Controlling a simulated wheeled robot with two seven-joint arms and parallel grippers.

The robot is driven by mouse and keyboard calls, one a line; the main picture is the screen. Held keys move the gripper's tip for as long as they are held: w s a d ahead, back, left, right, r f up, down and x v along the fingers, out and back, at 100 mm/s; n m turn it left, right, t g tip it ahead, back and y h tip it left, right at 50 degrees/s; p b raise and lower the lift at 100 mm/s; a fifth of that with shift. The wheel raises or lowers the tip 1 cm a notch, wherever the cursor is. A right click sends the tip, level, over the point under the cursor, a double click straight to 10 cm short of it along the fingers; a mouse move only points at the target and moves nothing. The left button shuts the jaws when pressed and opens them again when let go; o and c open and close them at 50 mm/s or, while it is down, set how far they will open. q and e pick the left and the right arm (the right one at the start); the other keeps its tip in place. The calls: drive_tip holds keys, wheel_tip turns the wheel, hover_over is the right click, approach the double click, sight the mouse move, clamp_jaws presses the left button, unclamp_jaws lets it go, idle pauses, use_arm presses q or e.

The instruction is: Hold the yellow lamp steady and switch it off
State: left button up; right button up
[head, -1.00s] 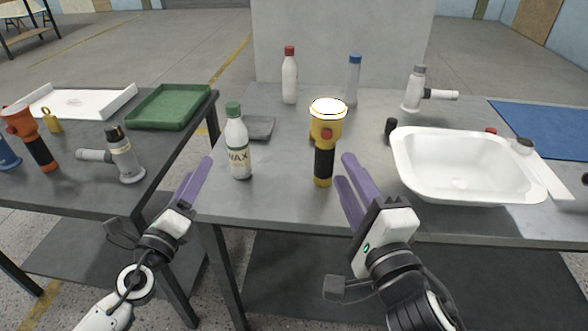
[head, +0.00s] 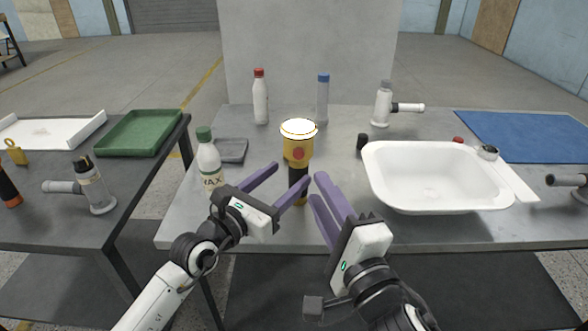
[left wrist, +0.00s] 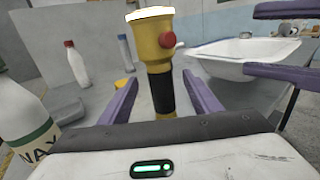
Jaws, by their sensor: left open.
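The yellow lamp (head: 298,142) stands upright on the grey table, its wide top glowing white. It has a red button (head: 299,153) on its yellow body and a black handle (head: 298,178) below. In the left wrist view the lamp (left wrist: 157,45) stands ahead, with the button on its right side. My left gripper (head: 291,174) is open, its purple fingers pointing at the black handle, one to each side in the wrist view. My right gripper (head: 316,186) is open and empty, just right of and nearer than the handle. The lamp's base is partly hidden by the fingers.
A WAX bottle (head: 209,160) stands close left of my left gripper. A white basin (head: 437,205) lies to the right. Red-capped (head: 260,100) and blue-capped (head: 322,100) bottles stand behind the lamp. A dark grey tray (head: 231,150) lies behind the WAX bottle.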

sight(292, 171)
use_arm(q)
drive_tip(key=shift+x, duration=2.65)
drive_tip(key=c, duration=1.2)
drive_tip(key=shift+c, duration=0.3)
use_arm(e)
clamp_jaws()
